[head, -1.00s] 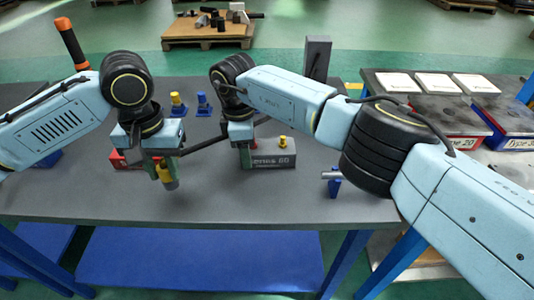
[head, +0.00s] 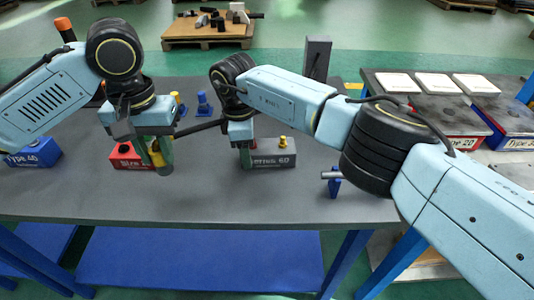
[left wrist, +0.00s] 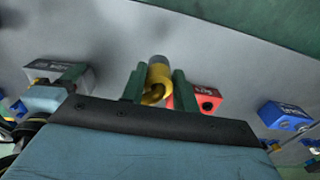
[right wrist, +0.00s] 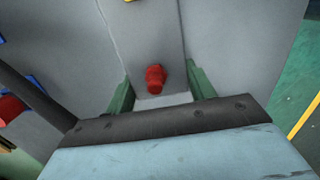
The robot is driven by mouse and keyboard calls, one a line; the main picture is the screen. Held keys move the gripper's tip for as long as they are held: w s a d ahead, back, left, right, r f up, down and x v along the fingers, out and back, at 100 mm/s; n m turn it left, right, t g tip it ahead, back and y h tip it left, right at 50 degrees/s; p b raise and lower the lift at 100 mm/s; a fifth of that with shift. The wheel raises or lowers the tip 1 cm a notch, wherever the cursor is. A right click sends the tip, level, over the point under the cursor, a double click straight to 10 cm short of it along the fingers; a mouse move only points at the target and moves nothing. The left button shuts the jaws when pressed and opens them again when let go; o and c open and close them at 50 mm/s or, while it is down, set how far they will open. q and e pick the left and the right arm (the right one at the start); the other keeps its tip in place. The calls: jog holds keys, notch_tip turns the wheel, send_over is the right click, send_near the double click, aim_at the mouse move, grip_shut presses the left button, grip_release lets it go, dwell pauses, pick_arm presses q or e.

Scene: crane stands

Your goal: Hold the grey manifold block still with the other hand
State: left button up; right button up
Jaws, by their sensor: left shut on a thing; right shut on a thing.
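The grey manifold block (head: 272,160) with a white label ending in 60 stands on the dark table, a yellow fitting (head: 283,142) on its top. My right gripper (head: 246,158) is shut on its left end; in the right wrist view the fingers straddle the grey block (right wrist: 143,40), and a red fitting (right wrist: 155,78) stands up between them. My left gripper (head: 162,158) is shut on a yellow-and-grey cylindrical fitting (head: 157,157), held left of the block and apart from it. The fitting also shows between the fingers in the left wrist view (left wrist: 158,75).
A red block (head: 122,157) sits just behind and left of my left gripper, and a blue block (head: 35,153) lies at far left. Yellow (head: 178,103) and blue (head: 203,104) pieces stand at the back. A blue stand with a metal rod (head: 334,182) is right of the block.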

pick_arm(q)
jog(key=shift+r, duration=0.65)
jog(key=shift+r, duration=2)
jog(key=shift+r, duration=0.1)
jog(key=shift+r, duration=1.9)
jog(key=shift+r, duration=0.1)
jog(key=shift+r, duration=1.9)
jog(key=shift+r, duration=0.1)
jog(key=shift+r, duration=1.9)
